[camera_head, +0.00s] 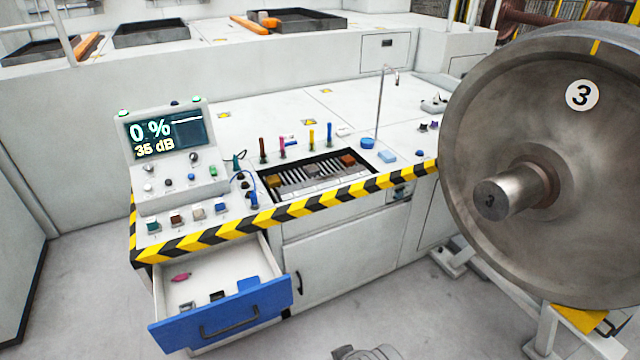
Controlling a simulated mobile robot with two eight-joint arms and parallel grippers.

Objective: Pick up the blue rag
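No thing is clearly recognisable as a rag. A flat light-blue piece (387,156) lies on the white bench top, left of the big wheel, and could be a folded cloth or a sponge. A rounder blue item (367,143) lies just behind it, at the foot of a thin metal spout. Another blue patch (248,284) shows inside the open drawer (222,319) against its front; I cannot tell if it is cloth. Neither of my grippers can be made out in this view.
The large steel wheel (540,120) marked 3, with its protruding axle stub (505,194), fills the right side. A display console (168,140) stands on the bench's left. Several coloured upright tools line a slotted tray (310,178). The blue-fronted drawer juts out over the floor.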

